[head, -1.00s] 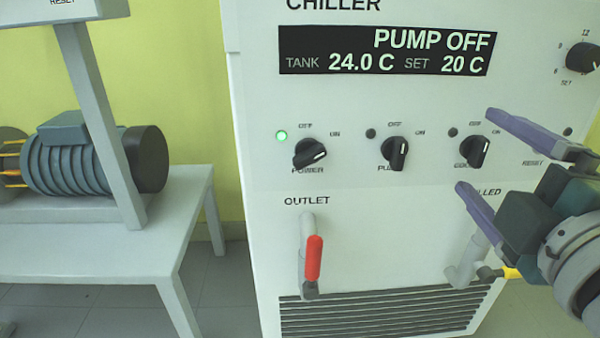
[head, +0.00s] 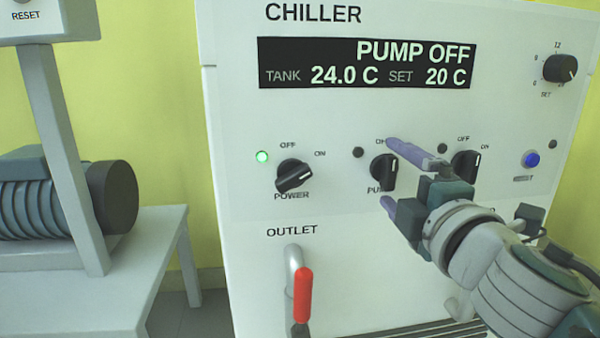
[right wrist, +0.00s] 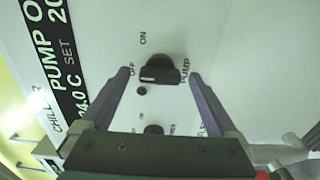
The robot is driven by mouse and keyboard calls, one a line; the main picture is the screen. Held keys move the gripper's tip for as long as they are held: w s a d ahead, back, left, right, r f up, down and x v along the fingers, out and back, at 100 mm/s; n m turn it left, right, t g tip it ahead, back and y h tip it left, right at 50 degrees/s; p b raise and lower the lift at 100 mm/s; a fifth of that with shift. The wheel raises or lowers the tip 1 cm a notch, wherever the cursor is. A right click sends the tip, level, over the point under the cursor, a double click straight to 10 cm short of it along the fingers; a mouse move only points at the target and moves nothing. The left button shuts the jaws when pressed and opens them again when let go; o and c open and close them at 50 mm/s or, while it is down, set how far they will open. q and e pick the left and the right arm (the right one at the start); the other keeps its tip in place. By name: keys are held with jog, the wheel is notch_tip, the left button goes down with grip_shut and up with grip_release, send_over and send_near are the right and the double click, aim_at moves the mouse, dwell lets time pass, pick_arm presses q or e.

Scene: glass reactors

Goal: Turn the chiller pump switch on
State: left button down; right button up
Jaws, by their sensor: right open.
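The chiller (head: 330,190) has a white front panel with a dark display (head: 367,62) reading PUMP OFF, tank 24.0 C, set 20 C. The black pump switch (head: 382,170) is the middle knob of the row, with a dark lamp (head: 358,152) beside it. Its white line points to OFF in the right wrist view (right wrist: 160,72). My right gripper (head: 388,172) is open in front of the pump switch. In the right wrist view its two purple fingers (right wrist: 160,85) stand on either side of the knob; contact cannot be told. My left gripper is not in view.
The power knob (head: 294,175) is at left with a lit green lamp (head: 262,157). A third knob (head: 466,166) is close behind my right gripper. A blue reset button (head: 532,159) is further right. The red-handled outlet valve (head: 302,295) is below.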

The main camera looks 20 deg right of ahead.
jog(key=shift+w+d, duration=0.1)
jog(key=shift+w, duration=0.2)
jog(key=c, duration=1.4)
